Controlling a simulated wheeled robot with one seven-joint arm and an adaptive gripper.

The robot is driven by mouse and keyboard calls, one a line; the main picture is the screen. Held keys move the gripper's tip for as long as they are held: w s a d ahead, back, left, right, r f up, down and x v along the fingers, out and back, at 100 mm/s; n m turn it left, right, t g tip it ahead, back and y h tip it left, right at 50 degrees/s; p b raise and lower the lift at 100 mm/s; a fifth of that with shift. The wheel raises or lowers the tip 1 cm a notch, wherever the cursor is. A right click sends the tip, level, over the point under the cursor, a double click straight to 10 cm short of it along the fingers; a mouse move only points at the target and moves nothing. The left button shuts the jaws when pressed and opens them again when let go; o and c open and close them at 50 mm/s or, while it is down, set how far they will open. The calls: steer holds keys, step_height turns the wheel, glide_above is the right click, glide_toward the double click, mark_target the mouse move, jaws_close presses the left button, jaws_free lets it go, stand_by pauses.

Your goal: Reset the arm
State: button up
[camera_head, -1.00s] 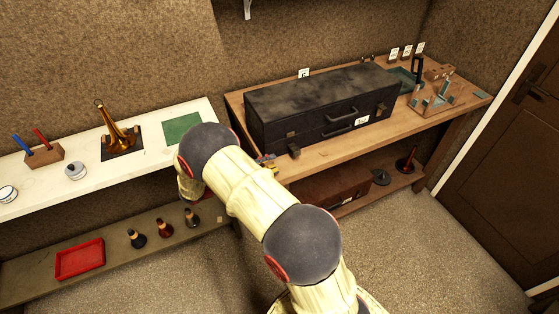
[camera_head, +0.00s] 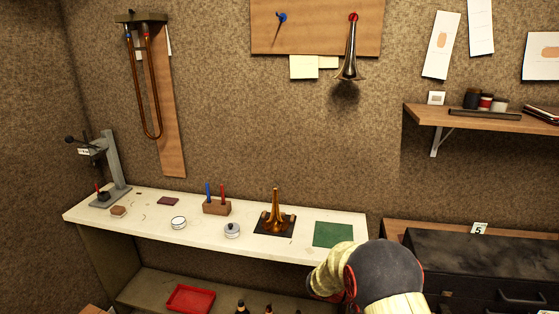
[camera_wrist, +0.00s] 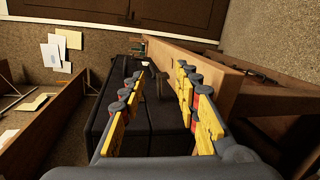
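My gripper (camera_wrist: 160,110) shows in the wrist view with its two yellow-padded fingers spread apart and nothing between them. Beyond the fingers the wrist view shows the black case (camera_wrist: 150,128) and the wooden bench edge (camera_wrist: 215,75). In the head view my arm is at the lower right, in front of the right end of the white bench (camera_head: 330,260). The gripper itself is hidden in the head view.
The white bench holds a brass horn piece (camera_head: 277,215), a green mat (camera_head: 333,234), a tool block (camera_head: 216,207) and tins. A red tray (camera_head: 190,298) is on the lower shelf. The black case (camera_head: 480,262) is at right, below a wall shelf (camera_head: 480,117).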

steer(key=s+a+r+n+t+y, duration=0.1)
steer(key=s+a+r+t+y, duration=0.9)
steer(key=s+a+r+y, duration=0.5)
steer(key=s+a+r, duration=0.3)
steer(key=s+a, duration=0.1)
steer(key=s, duration=0.1)
steer(key=shift+s+a+t, duration=0.25)
steer(key=shift+a+t, duration=0.05)
steer(key=shift+t, duration=0.1)
